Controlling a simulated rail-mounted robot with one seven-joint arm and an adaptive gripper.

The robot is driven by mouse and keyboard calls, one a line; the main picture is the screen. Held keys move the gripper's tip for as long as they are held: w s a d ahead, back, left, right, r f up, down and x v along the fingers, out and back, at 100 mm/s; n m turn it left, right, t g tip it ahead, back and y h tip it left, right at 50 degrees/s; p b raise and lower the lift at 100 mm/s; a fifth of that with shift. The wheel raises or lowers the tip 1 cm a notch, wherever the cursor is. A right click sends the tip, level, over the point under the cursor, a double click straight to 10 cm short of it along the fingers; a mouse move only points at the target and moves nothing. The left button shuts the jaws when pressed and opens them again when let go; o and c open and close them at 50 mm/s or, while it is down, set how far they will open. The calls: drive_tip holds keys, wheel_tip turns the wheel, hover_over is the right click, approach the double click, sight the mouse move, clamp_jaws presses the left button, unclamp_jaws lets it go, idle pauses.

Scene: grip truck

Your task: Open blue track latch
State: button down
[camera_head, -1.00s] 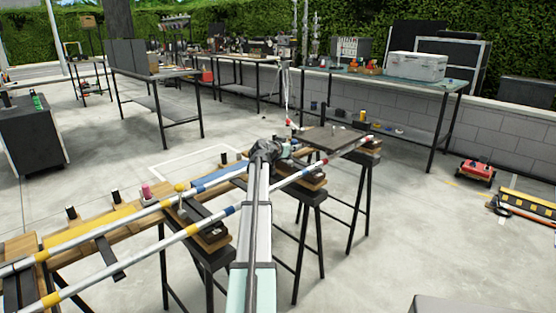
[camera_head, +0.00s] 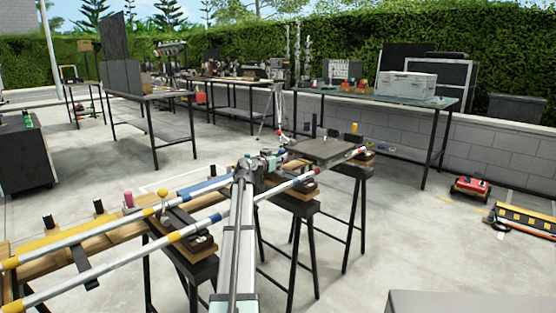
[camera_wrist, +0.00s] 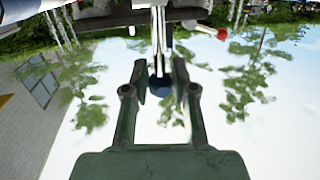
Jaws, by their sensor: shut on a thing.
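The track is two long pale rails (camera_head: 95,262) with yellow, blue and red bands, laid over wooden blocks on black sawhorses. My gripper (camera_wrist: 160,72) shows in the wrist view with its two fingers on either side of a slim pale lever. The lever ends in a dark blue knob (camera_wrist: 160,88), the blue track latch, between the fingers. My gripper is shut on this latch. In the head view my gripper (camera_head: 265,160) is small at the far end of my arm, over the rails, and the blue latch cannot be made out there.
A red ball-ended lever (camera_wrist: 221,34) stands to the right in the wrist view. A yellow knob (camera_head: 163,193) stands by the near rails. A dark flat plate (camera_head: 322,149) lies beyond my gripper. Workbenches (camera_head: 400,98) stand behind.

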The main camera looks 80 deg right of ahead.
drive_tip(key=shift+r, duration=0.15)
drive_tip(key=c, duration=0.9)
unclamp_jaws()
drive_tip(key=shift+c, duration=0.2)
drive_tip(key=v, duration=1.2)
